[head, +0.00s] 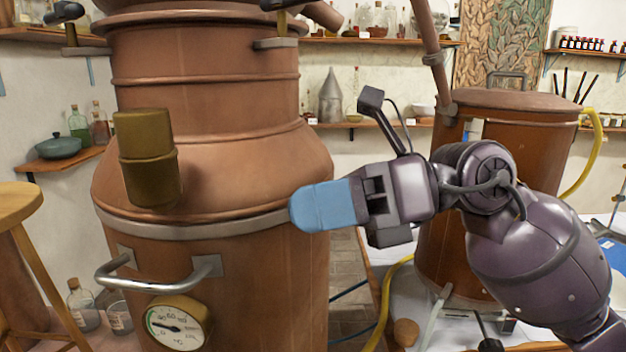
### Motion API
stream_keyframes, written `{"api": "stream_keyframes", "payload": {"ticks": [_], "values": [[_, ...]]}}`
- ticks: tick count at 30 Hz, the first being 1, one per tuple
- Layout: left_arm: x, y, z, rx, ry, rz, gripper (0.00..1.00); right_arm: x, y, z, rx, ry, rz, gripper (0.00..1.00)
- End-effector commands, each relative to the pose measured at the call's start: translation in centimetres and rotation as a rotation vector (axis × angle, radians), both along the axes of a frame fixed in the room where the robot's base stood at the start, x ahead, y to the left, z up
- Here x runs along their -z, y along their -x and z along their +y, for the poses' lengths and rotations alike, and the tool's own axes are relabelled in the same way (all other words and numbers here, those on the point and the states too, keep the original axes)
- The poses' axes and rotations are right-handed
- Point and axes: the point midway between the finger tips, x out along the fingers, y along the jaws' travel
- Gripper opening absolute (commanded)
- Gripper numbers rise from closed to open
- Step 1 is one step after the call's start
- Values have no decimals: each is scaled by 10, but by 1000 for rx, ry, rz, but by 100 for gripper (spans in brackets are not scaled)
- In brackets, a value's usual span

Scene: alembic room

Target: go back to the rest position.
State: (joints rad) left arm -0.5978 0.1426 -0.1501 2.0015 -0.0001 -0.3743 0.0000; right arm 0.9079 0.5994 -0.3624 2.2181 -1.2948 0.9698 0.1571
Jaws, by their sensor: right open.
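My right gripper (322,206) comes in from the right and points left, its blue fingers in front of the right side of a large copper still (255,260). The fingers are seen side-on, one largely covering the other, and nothing shows held between them. I cannot tell whether the fingertips touch the still or are only in front of it. My left gripper is not in view.
The still carries a brass cylinder (146,158), a metal handle (160,285) and a dial gauge (177,324). A second copper vessel (520,125) stands behind my right arm, with a yellow hose (597,150). A wooden stool (18,205) is at the left.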

Motion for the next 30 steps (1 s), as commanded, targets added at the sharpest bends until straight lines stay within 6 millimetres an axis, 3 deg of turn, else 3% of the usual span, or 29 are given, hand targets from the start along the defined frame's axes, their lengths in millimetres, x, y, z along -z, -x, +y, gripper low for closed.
{"api": "stream_keyframes", "payload": {"ticks": [11,17,23,30], "values": [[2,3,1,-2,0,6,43,41,-35,-36,54,-401,539,42],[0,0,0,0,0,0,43,77,-61,-66,142,-617,820,42],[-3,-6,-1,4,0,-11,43,129,-84,-103,270,-827,1097,42],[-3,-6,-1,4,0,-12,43,214,-98,-153,470,-1072,1425,42]]}}
